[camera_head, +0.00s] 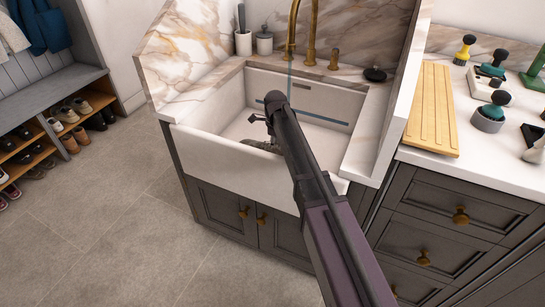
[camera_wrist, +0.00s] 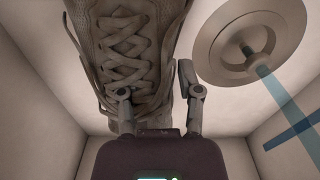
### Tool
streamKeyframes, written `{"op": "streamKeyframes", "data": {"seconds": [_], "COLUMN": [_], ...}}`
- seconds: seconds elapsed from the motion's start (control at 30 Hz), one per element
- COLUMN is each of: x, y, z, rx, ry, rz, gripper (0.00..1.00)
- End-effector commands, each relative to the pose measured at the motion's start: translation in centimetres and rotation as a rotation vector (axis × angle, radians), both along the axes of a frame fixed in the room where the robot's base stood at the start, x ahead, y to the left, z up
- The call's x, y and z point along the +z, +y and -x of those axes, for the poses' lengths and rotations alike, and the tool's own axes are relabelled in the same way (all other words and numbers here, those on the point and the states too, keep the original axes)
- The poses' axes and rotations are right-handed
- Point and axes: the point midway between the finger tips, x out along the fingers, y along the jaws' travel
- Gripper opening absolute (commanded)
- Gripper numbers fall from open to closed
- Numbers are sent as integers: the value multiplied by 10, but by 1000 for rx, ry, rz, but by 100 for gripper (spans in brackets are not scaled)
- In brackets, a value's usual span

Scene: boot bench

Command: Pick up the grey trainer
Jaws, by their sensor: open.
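The grey trainer (camera_wrist: 125,45) lies in the white sink (camera_head: 215,155). In the wrist view its laces face the camera, and the ends of the shoe run out of frame or are hidden by my gripper. In the head view only a small part of the trainer (camera_head: 262,146) shows past the sink's front wall. My gripper (camera_wrist: 155,85) is open in the sink beside the trainer. The left finger overlaps the laces and the right finger is just off the shoe's right side. I cannot tell whether either finger touches it. My gripper (camera_head: 260,117) also shows in the head view.
The sink walls enclose my gripper closely. A round drain (camera_wrist: 248,35) is right of the trainer. A brass tap (camera_head: 292,30) stands behind the sink. A wooden board (camera_head: 433,110) and several brushes lie on the right counter. A shoe rack (camera_head: 60,125) stands left; the floor between is clear.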

Motion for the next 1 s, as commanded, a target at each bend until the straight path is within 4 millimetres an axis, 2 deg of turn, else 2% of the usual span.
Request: {"op": "streamKeyframes", "data": {"seconds": [0.3, 0.33, 0.47, 0.5, 1.0], "x": [0, 0, 0, 0, 3], "y": [0, 0, 0, 0, 0], "z": [0, 0, 0, 0, 0], "rx": [0, 0, 0, 0, 0], "ry": [0, 0, 0, 0, 1], "rz": [0, 0, 0, 0, 0], "gripper": [46, 43, 4, 0, 0]}}
